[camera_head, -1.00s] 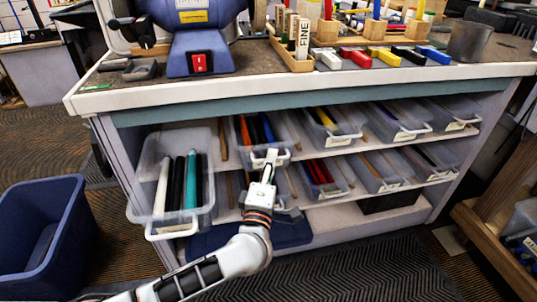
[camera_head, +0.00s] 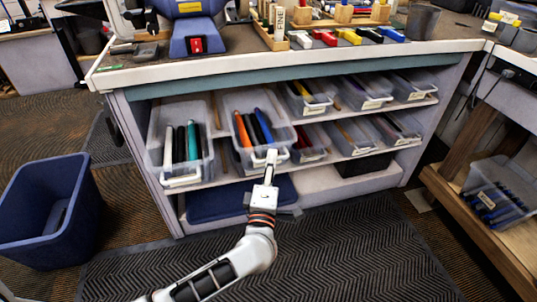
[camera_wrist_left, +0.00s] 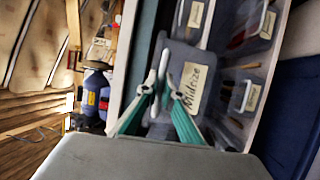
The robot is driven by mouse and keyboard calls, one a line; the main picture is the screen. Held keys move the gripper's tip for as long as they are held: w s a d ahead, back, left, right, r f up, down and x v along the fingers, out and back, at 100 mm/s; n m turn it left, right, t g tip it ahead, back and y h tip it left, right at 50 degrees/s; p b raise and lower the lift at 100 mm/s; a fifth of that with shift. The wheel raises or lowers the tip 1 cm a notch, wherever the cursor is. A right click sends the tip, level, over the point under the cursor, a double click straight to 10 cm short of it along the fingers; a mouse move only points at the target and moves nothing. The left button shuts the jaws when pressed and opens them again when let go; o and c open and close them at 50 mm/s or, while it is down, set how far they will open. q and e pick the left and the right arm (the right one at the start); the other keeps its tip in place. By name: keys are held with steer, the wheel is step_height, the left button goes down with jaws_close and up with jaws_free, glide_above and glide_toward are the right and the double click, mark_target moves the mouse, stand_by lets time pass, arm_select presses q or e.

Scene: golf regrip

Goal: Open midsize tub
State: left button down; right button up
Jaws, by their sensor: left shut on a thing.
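The midsize tub (camera_head: 243,156) is a clear plastic bin pulled well out from the upper shelf of the bench. Orange, black and blue grips lie inside it. In the left wrist view its front shows a paper label (camera_wrist_left: 192,88) reading "Midsize". My left gripper (camera_head: 271,157) is at the middle of the tub's front, shut on its white handle. The fingers also show in the left wrist view (camera_wrist_left: 163,82), closed in front of the label. My right gripper is not in view.
Another clear tub (camera_head: 181,181) with white, black and teal grips sticks out just left. Several tubs sit further in on the shelves to the right. A blue bin (camera_head: 45,225) stands on the floor at left. A wooden stand (camera_head: 470,205) is at right. The front floor is clear.

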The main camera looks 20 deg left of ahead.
arm_select(q)
steer(key=shift+s+d, duration=0.35)
steer(key=shift+s, duration=0.15)
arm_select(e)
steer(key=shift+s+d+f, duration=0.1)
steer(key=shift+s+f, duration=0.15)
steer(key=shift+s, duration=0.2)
arm_select(q)
steer(key=c, duration=2.2)
jaws_free()
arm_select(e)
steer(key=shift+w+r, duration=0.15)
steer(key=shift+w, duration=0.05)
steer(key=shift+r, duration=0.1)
arm_select(q)
steer(key=v, duration=1.2)
